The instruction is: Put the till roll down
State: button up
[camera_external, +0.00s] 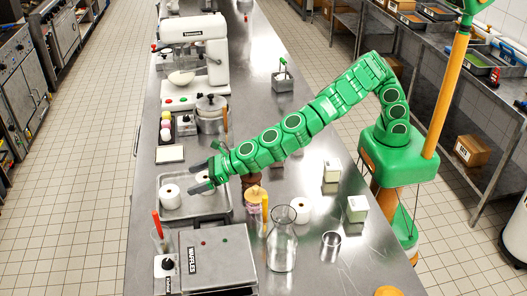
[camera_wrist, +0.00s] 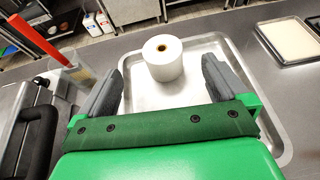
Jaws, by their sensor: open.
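A white till roll (camera_external: 170,196) stands upright on a metal tray (camera_external: 196,213). In the wrist view this roll (camera_wrist: 163,57) stands on the tray (camera_wrist: 205,45), just beyond my fingertips and clear of them. My gripper (camera_external: 199,177) reaches over the tray from the right.
A waffle maker (camera_external: 213,258) and a pot with a red-handled tool (camera_external: 158,235) stand at the tray's near side. A glass bottle (camera_external: 282,245), another white roll (camera_external: 301,210) and a metal cup (camera_external: 330,246) stand to the right. A framed pale panel (camera_external: 170,154) lies beyond the tray.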

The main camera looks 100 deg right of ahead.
jog(key=shift+s+r, duration=0.35)
jog(key=shift+s, duration=0.25)
jog(key=shift+d, duration=0.1)
